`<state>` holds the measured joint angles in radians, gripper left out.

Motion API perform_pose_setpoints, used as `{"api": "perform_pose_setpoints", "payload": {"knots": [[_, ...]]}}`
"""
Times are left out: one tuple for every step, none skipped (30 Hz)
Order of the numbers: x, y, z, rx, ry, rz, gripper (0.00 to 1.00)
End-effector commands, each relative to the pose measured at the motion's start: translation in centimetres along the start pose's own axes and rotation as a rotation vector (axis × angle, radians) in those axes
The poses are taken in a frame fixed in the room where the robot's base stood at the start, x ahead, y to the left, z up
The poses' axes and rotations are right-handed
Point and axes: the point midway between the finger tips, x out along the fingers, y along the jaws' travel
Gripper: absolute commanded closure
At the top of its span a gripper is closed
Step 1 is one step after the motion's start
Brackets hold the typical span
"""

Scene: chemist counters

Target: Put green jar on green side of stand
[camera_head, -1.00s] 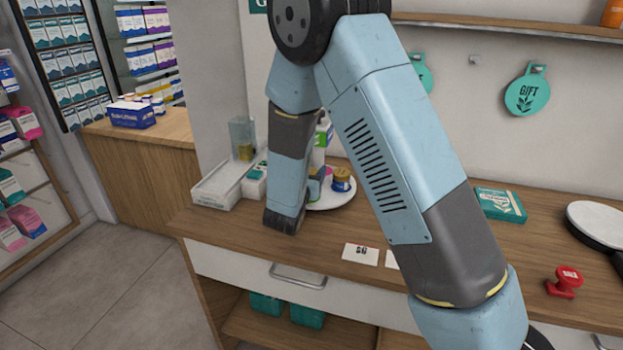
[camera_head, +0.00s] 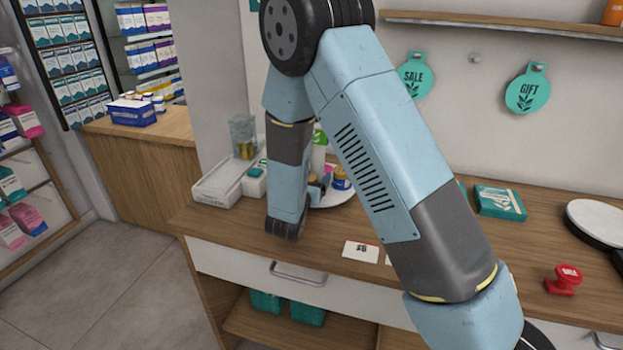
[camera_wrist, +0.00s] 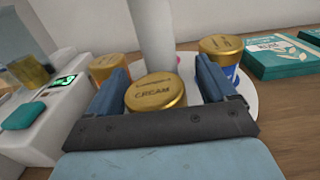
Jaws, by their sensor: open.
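My gripper (camera_wrist: 161,80) is open, its two blue fingers on either side of a gold-lidded jar marked CREAM (camera_wrist: 155,92). The lid shows between the fingers; the jar's body is hidden, so I cannot tell its colour or whether the fingers touch it. A round white stand (camera_wrist: 247,97) with a white central post (camera_wrist: 152,35) lies just beyond. A gold-lidded jar with a blue body (camera_wrist: 224,50) is at the right, and another gold lid (camera_wrist: 108,66) is at the left. In the head view my arm mostly hides the stand (camera_head: 335,198).
A white device with a lit green display (camera_wrist: 62,84) and a teal pad stands left of the gripper. Teal boxes (camera_wrist: 278,56) lie at the right. In the head view, a card (camera_head: 361,252) and a red stamp (camera_head: 565,280) lie on the counter.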

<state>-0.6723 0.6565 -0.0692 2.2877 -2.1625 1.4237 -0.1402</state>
Motion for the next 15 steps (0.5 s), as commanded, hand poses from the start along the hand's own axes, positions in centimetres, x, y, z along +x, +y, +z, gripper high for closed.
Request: {"api": "perform_pose_setpoints", "payload": {"knots": [[0.0,0.0,0.0,0.0,0.0,0.0,0.16],[0.0,0.0,0.0,0.0,0.0,0.0,0.16],[0.0,0.0,0.1,0.0,0.0,0.0,0.16],[0.0,0.0,0.1,0.001,0.0,0.0,0.16],[0.0,0.0,0.2,0.001,0.0,0.001,0.16],[-0.2,0.1,0.2,0.001,0.0,0.001,0.16],[-0.5,0.1,0.2,0.001,0.0,0.002,0.16],[-0.8,0.1,0.2,0.001,0.001,0.002,0.16],[-1.4,0.1,0.2,0.0,0.001,0.002,0.16],[-1.8,0.1,0.2,0.0,0.001,0.003,0.16],[-2.4,0.1,0.2,-0.001,0.001,0.004,0.16],[-3.1,0.1,0.2,0.0,0.001,0.004,0.16],[-3.7,0.2,0.2,0.0,0.001,0.004,0.16],[-4.3,0.2,0.2,0.0,0.001,0.005,0.16],[-5.2,0.2,0.2,-0.001,0.002,0.005,0.16]]}}
